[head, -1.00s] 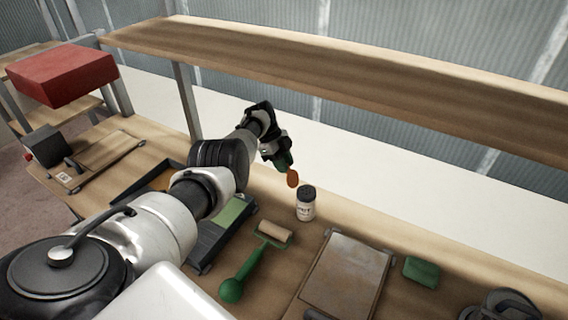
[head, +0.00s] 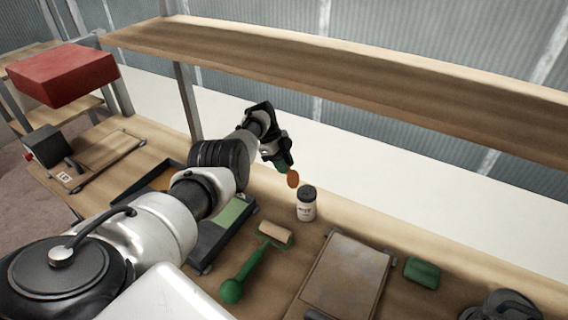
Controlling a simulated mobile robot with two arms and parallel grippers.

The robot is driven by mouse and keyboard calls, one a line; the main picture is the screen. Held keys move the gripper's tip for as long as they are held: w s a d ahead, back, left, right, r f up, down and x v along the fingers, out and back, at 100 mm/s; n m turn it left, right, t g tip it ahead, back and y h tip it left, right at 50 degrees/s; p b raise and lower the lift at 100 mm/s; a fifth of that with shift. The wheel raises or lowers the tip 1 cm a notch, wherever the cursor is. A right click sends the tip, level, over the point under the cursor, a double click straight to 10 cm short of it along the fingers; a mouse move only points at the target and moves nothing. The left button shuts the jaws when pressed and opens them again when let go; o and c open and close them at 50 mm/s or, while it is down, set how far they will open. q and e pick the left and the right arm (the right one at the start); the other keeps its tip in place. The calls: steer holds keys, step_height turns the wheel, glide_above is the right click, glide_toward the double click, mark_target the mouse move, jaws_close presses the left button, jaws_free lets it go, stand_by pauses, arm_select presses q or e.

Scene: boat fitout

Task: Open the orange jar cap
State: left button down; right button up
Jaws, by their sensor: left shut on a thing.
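My right gripper is not in view.
A roller with a green handle (head: 245,267), a dark tray with a green patch (head: 208,243), a flat board (head: 345,277) and a green block (head: 422,272) lie on the bench. A wooden shelf (head: 350,70) runs above the back. A red box (head: 62,74) is at upper left.

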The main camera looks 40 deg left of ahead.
arm_select(q)
steer(key=shift+s+f, duration=0.2)
steer(key=shift+f, duration=0.2)
steer(key=c, duration=1.1)
jaws_free()
steer(key=shift+w, duration=0.1)
steer(key=shift+o, duration=0.9)
steer(key=shift+w+a+f, duration=0.1)
steer(key=shift+w, duration=0.15)
steer(key=v, duration=1.1)
steer(key=shift+b, duration=0.4)
